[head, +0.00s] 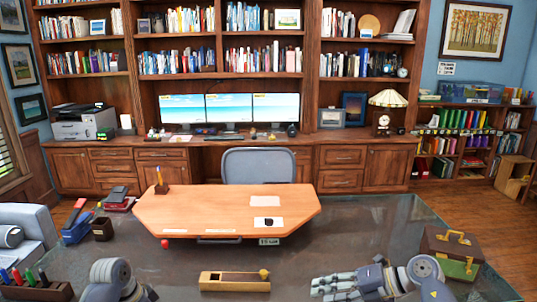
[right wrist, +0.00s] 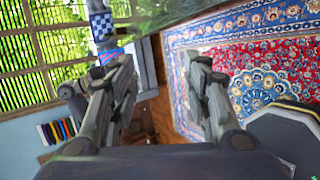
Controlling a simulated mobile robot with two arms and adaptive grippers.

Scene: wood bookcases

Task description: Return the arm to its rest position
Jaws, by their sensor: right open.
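My right arm (head: 425,275) comes in at the lower right of the head view, over the near part of the dark glossy table (head: 380,225). Its gripper (head: 318,287) points left, low in the picture, to the right of a small wooden box. In the right wrist view the two fingers of this gripper (right wrist: 160,65) stand apart, with nothing between them. Part of my left arm (head: 110,278) shows at the lower left of the head view; its fingers are not visible.
A brown and green case (head: 452,250) stands beyond my right arm. A pen holder (head: 37,291), blue stapler (head: 77,226) and dark cup (head: 103,229) are at left. A wooden desktop (head: 220,208) fills the centre.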

